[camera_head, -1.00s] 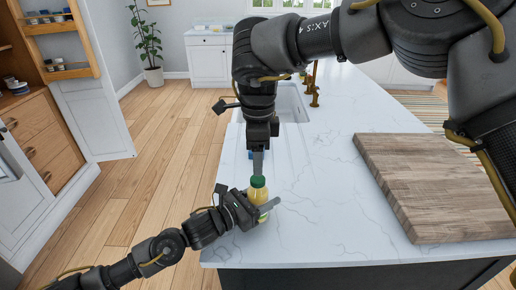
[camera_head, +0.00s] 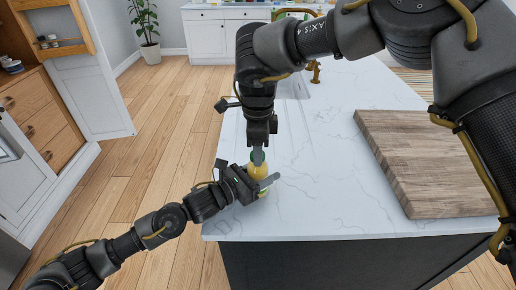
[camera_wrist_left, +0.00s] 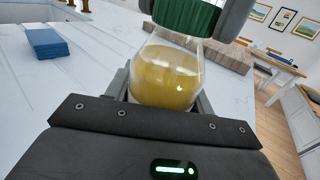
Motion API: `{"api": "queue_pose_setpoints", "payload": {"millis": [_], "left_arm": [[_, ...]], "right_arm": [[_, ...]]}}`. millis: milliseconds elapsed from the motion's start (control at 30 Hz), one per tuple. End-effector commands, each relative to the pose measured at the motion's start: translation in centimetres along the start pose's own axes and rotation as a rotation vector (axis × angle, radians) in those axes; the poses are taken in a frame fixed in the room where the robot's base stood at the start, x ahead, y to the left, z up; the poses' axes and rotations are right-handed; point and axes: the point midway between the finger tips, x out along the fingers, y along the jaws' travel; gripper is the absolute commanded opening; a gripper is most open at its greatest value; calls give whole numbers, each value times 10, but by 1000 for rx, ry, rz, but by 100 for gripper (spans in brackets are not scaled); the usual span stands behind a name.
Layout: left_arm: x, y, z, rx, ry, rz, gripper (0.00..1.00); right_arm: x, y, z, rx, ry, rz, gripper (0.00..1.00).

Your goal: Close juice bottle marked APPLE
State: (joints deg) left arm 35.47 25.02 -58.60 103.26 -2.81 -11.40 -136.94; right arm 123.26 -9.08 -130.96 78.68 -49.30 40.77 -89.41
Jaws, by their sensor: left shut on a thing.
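The juice bottle (camera_head: 257,172) holds yellow juice and stands at the counter's near left corner. It also shows in the left wrist view (camera_wrist_left: 167,77), with a green cap (camera_wrist_left: 187,14) at its top. No APPLE marking is readable. My left gripper (camera_head: 262,183) is shut around the bottle's body from the left. My right gripper (camera_head: 257,156) points down from above, its grey fingers on both sides of the cap and seemingly touching it. The fingers hide the cap in the head view. I cannot tell whether the cap is fully seated.
A wooden cutting board (camera_head: 425,160) lies on the right of the white marble counter (camera_head: 320,195). A blue block-like thing (camera_wrist_left: 44,43) lies on the counter in the left wrist view. The sink and brass tap (camera_head: 314,72) are farther back. The counter's middle is clear.

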Motion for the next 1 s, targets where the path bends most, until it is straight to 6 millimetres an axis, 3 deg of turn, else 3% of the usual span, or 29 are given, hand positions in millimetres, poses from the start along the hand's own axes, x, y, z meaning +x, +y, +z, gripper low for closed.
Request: {"api": "queue_pose_setpoints", "payload": {"millis": [33,167,433,533,1000], "left_arm": [[0,0,1,1,-2,-1,0],[0,0,1,1,-2,-1,0],[0,0,1,1,-2,-2,0],[0,-1,1,1,-2,-2,0],[0,-1,1,1,-2,-4,0]], "right_arm": [[0,0,0,0,0,-1,26],[0,0,0,1,0,-2,9],[0,-1,0,14,-1,-2,8],[0,-1,1,131,-3,-1,7],[1,-1,1,1516,-4,5,7]]}}
